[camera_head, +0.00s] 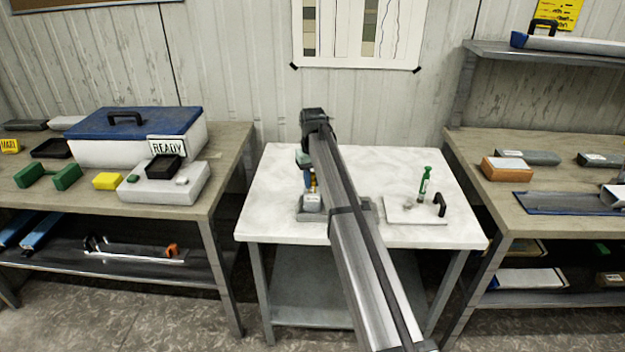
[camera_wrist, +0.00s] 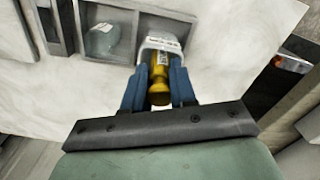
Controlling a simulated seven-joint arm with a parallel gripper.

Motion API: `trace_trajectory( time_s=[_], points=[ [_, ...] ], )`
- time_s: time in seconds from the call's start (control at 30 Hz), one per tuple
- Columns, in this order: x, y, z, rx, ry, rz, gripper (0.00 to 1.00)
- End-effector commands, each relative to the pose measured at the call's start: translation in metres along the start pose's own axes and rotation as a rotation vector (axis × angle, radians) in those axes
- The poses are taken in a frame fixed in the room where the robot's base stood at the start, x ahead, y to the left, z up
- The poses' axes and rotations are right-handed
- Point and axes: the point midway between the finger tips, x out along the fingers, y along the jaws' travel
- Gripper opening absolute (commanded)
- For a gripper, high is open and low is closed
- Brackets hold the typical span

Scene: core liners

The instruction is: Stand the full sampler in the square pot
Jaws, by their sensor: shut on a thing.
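My gripper (camera_head: 309,181) reaches over the white table, its two blue fingers shut on a yellow-handled sampler (camera_wrist: 159,92). The wrist view shows the fingers (camera_wrist: 158,90) on both sides of the yellow part. A white labelled piece (camera_wrist: 160,44) sits at the sampler's far end, at a compartment of a grey tray (camera_wrist: 123,48); it also shows in the head view (camera_head: 312,203). I cannot tell whether this white piece is part of the sampler or a pot around it, nor whether the sampler touches bottom. My arm hides part of the grey tray (camera_head: 309,217).
A translucent greenish piece (camera_wrist: 100,40) lies in the tray's other compartment. Right of my arm, a pale board (camera_head: 408,215) carries an upright green tool (camera_head: 425,184) and a black handle-like piece (camera_head: 440,204). Cluttered benches stand both sides. The table's front left is clear.

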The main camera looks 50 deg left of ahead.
Motion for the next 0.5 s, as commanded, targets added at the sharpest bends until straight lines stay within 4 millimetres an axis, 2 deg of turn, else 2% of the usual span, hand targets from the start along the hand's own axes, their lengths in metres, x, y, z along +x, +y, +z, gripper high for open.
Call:
trace_trajectory(
  time_s=[0.1,0.13,0.37,0.5],
  points=[
    [0.0028,0.0000,0.0001,0.000,0.000,0.000,0.00],
    [0.0024,0.0000,0.0000,0.000,0.000,0.000,0.29],
    [0.0021,0.0000,0.0000,0.000,0.000,0.000,0.51],
    [0.0020,0.0000,0.0000,0.000,0.000,0.000,0.52]
  ],
)
